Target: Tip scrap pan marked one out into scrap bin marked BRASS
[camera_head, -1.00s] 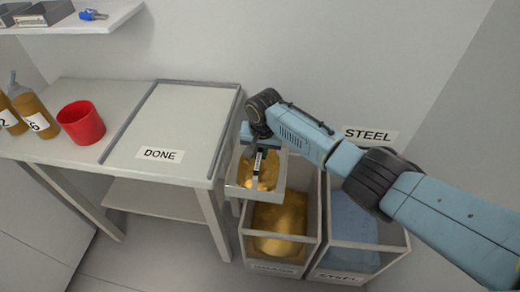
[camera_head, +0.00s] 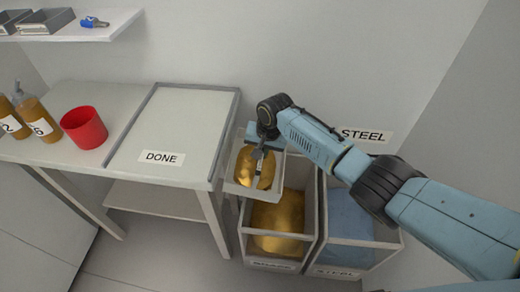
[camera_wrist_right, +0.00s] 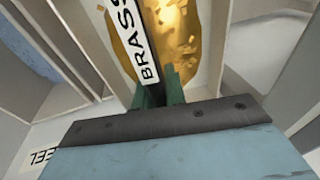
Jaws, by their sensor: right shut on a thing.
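My right gripper (camera_head: 261,155) is shut on the dark handle of a grey scrap pan (camera_head: 277,173) with gold scrap (camera_head: 248,168) in it. The pan is tilted, above the back left part of the bin with the gold heap. That scrap bin (camera_head: 303,212) has a front label (camera_head: 273,266) that seems to read BRASS. In the right wrist view the right gripper's fingers (camera_wrist_right: 160,88) close around the dark handle, with gold scrap (camera_wrist_right: 180,45) behind and a BRASS label (camera_wrist_right: 128,45) beside it. No number shows on the pan. My left gripper is out of view.
The STEEL bin (camera_head: 392,236) with blue-grey contents stands right of the gold one, under a STEEL wall label (camera_head: 366,136). A table with a DONE area (camera_head: 185,115) is close on the left, holding a red cup (camera_head: 84,127) and bottles (camera_head: 38,120). A shelf (camera_head: 100,30) hangs above.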

